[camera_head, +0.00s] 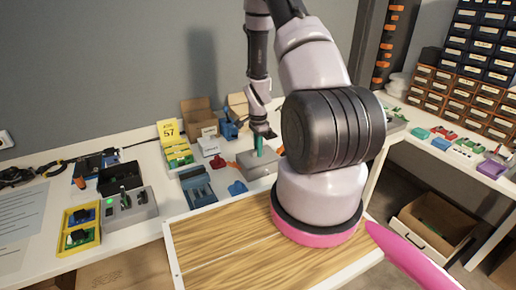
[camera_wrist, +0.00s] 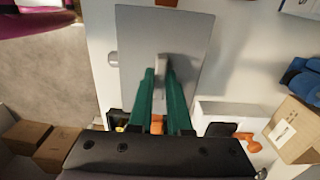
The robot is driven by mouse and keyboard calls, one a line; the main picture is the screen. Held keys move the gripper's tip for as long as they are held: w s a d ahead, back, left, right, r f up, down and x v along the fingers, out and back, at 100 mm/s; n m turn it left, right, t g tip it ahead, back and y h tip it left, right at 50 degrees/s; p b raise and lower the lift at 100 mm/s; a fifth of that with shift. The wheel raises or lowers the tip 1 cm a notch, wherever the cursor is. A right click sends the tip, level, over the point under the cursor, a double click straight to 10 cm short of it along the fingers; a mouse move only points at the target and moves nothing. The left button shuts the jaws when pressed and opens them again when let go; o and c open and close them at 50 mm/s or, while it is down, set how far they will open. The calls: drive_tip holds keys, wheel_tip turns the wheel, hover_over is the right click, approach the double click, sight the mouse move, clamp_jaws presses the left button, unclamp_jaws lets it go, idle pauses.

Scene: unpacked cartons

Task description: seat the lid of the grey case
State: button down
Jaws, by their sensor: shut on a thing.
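My gripper (camera_head: 259,146) has green fingers and points down at the back of the bench. In the wrist view the fingers (camera_wrist: 163,76) are shut on the raised grip of a flat grey lid (camera_wrist: 190,32). The lid also shows in the head view as a grey slab (camera_head: 257,167) under the fingers. The lid hides most of what lies beneath it, so I cannot tell the case apart from it or whether the lid is level in its seat. A small round metallic piece (camera_wrist: 112,59) sticks out beside the lid's left edge in the wrist view.
A grey box with a black top piece (camera_head: 128,208) stands further left. A wood-topped surface (camera_head: 225,252) is in front.

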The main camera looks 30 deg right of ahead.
drive_tip(key=shift+f, duration=0.2)
drive_tip(key=c, duration=0.8)
unclamp_jaws()
wheel_tip(320, 180, up, 11)
drive_tip(key=shift+f, duration=0.1)
